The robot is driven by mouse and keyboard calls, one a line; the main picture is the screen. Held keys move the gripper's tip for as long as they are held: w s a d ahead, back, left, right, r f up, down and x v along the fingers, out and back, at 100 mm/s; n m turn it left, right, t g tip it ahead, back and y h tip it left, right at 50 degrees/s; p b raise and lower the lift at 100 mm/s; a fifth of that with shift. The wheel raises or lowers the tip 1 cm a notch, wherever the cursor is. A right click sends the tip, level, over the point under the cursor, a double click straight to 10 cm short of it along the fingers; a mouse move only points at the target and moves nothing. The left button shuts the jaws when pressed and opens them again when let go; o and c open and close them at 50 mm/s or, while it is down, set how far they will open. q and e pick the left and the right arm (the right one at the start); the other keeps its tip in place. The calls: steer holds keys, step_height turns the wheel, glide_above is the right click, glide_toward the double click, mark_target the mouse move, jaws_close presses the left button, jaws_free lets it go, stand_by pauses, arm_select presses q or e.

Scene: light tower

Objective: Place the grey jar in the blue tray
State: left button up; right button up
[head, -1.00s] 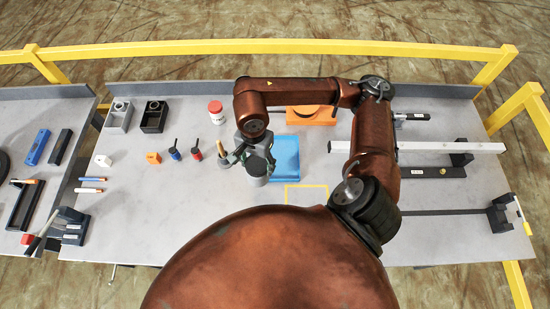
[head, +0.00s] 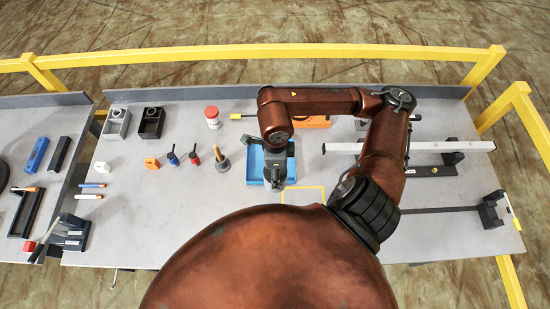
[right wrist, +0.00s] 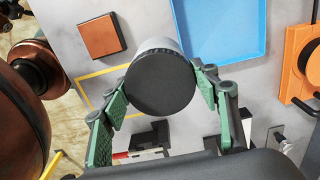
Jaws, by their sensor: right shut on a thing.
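The grey jar (right wrist: 160,82) is a short cylinder with a dark round end facing the wrist camera. My right gripper (right wrist: 162,92) is shut on it, with one green finger on each side. In the head view my right gripper (head: 277,160) is in front of the right part of the blue tray (head: 254,165) and largely hides the jar. The tray is shallow and also shows in the wrist view (right wrist: 222,30), just past the jar's upper right side. The jar's height above the tray is hard to tell. My left gripper is not in view.
A wooden-handled tool (head: 222,160) stands just left of the tray, with red (head: 196,158) and blue (head: 173,157) tools farther left. An orange fixture (head: 318,122) is behind.

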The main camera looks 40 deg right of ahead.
steer(key=w+d+f+p, duration=0.3)
steer(key=w+d+f, duration=0.5)
steer(key=f, duration=0.4)
steer(key=shift+d+p, duration=0.3)
steer(key=shift+f, duration=0.1)
steer(key=o, duration=1.8)
